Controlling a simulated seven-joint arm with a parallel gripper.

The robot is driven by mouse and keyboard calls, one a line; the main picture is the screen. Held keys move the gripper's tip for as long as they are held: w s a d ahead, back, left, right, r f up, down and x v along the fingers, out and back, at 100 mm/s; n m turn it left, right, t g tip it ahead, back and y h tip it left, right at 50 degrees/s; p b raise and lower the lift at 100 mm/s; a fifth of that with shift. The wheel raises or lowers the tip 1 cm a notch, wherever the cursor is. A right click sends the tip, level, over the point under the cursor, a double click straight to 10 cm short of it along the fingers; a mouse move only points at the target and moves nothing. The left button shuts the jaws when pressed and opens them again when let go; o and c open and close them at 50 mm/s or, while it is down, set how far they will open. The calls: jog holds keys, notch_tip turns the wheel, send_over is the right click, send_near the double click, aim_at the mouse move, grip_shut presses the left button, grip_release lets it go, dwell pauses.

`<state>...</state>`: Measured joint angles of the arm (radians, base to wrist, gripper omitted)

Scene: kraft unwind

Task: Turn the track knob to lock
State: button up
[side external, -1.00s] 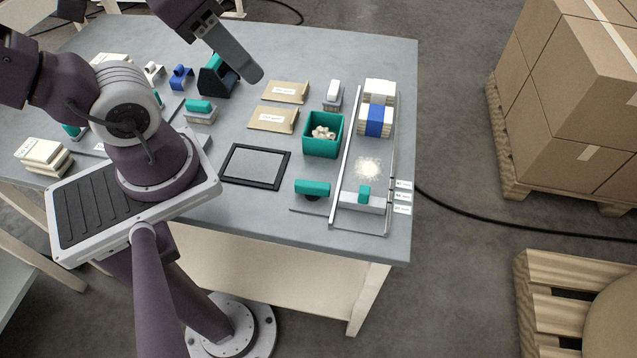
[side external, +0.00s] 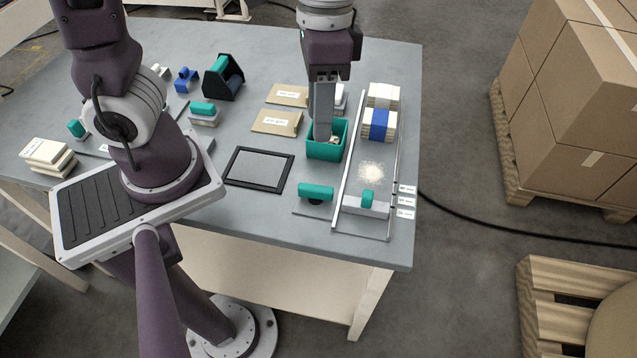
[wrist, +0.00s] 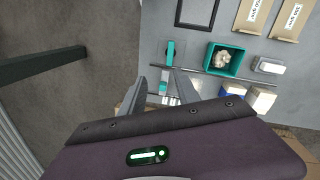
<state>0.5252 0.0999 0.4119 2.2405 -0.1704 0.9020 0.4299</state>
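The track is a long flat bed between two pale rails (side external: 347,165) at the table's right side. A pale block (side external: 352,208) sits across its near end and carries the small teal knob (side external: 367,199). In the wrist view the knob (wrist: 163,87) shows between my fingers, partly hidden. My gripper (side external: 323,138) points down and overlaps the teal bin in the side view; its height above the table is unclear. In the wrist view my gripper (wrist: 166,80) has two grey fingers apart with nothing held between them.
The teal bin (side external: 325,152) with pale pieces stands left of the track. A larger teal-handled tool (side external: 316,191) lies beside the block. Paper stacks (side external: 377,125), one blue-banded, stand at the track's far end, with pale crumbs (side external: 371,173) nearer. A black frame (side external: 259,169) lies left.

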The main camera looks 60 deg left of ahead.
aim_at(317, 188)
jog(key=f+m+y, duration=0.1)
jog(key=f, duration=0.2)
jog(key=w+d+f+m+g+y, duration=0.1)
jog(key=f, duration=0.3)
jog(key=w+f+m+g+y, duration=0.1)
jog(key=f, duration=0.3)
jog(key=shift+d+f+y, duration=0.2)
jog(key=shift+d+y, duration=0.05)
jog(key=shift+y, duration=0.15)
jog(key=x, duration=0.7)
jog(key=shift+a+f, duration=0.1)
jog(key=shift+c, duration=0.5)
grip_shut()
